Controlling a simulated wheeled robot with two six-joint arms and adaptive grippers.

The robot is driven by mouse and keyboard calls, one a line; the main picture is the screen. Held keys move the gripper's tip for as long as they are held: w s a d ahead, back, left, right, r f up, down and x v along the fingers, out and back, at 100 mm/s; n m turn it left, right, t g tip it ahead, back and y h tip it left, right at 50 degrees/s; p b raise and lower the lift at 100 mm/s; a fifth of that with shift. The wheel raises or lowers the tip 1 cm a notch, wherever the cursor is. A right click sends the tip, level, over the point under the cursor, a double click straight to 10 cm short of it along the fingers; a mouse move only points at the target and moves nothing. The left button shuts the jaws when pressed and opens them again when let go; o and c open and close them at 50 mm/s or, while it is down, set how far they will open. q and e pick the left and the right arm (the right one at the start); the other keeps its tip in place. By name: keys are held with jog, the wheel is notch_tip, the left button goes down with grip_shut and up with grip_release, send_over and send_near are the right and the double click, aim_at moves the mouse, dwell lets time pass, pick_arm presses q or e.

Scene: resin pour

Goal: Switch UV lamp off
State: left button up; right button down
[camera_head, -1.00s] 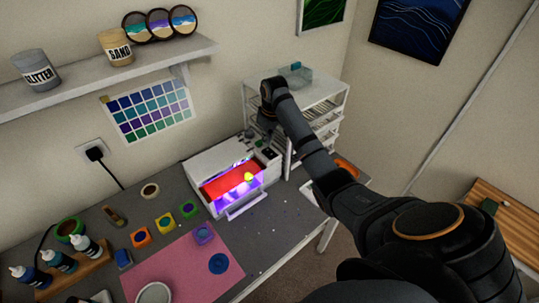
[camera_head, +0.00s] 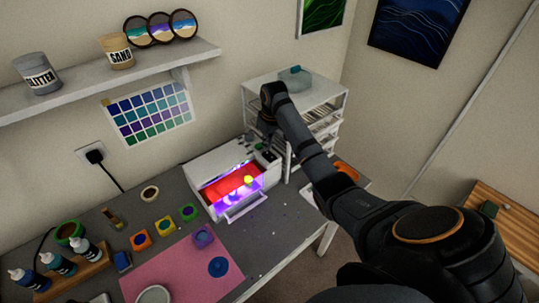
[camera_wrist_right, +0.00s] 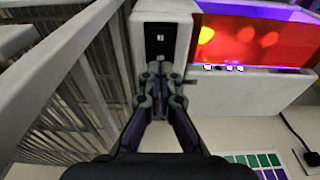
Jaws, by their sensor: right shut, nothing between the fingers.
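The UV lamp (camera_head: 212,167) is a white box on the grey table, with a red window (camera_head: 233,181) and a bright purple glow inside its open front. It is lit. A dark control panel (camera_head: 267,156) sits at its right end. In the right wrist view the black panel (camera_wrist_right: 160,45) carries a small pale switch mark (camera_wrist_right: 161,38). My right gripper (camera_head: 262,137) is above that end of the lamp. In the wrist view its fingertips (camera_wrist_right: 157,72) are together and empty, just below the switch mark. I cannot tell whether they touch the panel. My left gripper is out of view.
A white slatted rack (camera_head: 322,100) stands close to the lamp's right end. Coloured pots, bottles (camera_head: 84,247) and a pink mat (camera_head: 180,272) lie to the left and front. A wall shelf (camera_head: 120,78) hangs above left. The table's right front is mostly clear.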

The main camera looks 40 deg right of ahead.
aim_at(267, 153)
jog(key=shift+s+f, duration=0.1)
jog(key=shift+f, duration=1)
dwell(0.8)
notch_tip(267, 153, up, 3)
jog(key=p, duration=0.2)
jog(key=shift+f+p, duration=0.15)
jog(key=shift+p, duration=0.2)
jog(key=shift+r, duration=2.2)
